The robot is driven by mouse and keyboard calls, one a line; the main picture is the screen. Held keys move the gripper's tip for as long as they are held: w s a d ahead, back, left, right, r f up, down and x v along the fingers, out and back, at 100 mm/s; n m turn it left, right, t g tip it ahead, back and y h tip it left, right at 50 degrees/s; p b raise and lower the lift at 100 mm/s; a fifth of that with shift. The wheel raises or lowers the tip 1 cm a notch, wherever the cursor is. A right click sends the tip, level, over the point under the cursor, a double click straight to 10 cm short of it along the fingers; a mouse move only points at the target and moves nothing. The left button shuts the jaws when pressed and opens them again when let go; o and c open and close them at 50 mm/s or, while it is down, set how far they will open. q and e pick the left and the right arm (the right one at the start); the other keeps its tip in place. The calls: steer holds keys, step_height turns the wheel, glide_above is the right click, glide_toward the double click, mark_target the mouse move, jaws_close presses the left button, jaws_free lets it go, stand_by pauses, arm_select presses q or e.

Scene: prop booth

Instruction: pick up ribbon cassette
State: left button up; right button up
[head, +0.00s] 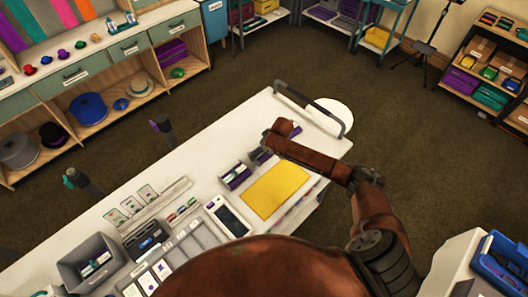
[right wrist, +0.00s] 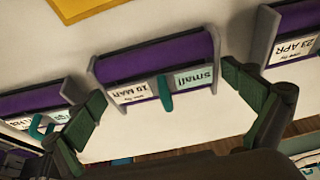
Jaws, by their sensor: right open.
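Several purple ribbon cassettes with grey end plates and white labels stand in a row on the white table. In the right wrist view, the middle cassette (right wrist: 150,62), labelled "10 MAR" and "small" with a green tab, lies ahead between my fingers. A second cassette (right wrist: 40,102) is at left and a third (right wrist: 287,32) at upper right, labelled "23 APR". My right gripper (right wrist: 178,108) is open and empty, its green-padded fingers apart; contact cannot be told. In the head view, my right forearm covers the gripper and partly hides a cassette (head: 260,156); another cassette (head: 235,176) shows clearly. My left gripper is not seen.
A yellow mat (head: 275,190) lies beside the cassettes. A phone-like device (head: 228,217), a grey bin (head: 90,262) and card holders stand farther left on the table (head: 215,150). A grey rail (head: 310,108) rises at the table's far end. Dark posts stand along the far edge.

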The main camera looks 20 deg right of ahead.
steer(key=c, duration=0.9)
steer(key=shift+c, duration=0.5)
steer(key=shift+r, duration=0.2)
steer(key=shift+r, duration=0.2)
step_height(320, 180, up, 2)
steer(key=shift+w+r, duration=0.1)
steer(key=s+a+r, duration=0.1)
steer(key=r, duration=0.1)
steer(key=s+a+r, duration=0.1)
steer(key=r, duration=0.1)
steer(key=s+a+r, duration=0.1)
steer(key=s+r, duration=0.1)
steer(key=shift+a+r, duration=0.2)
steer(key=shift+r, duration=0.05)
steer(key=s+a+r, duration=0.3)
steer(key=s+a, duration=0.2)
steer(key=s, duration=0.2)
steer(key=shift+a+r, duration=0.3)
steer(key=shift+r, duration=0.05)
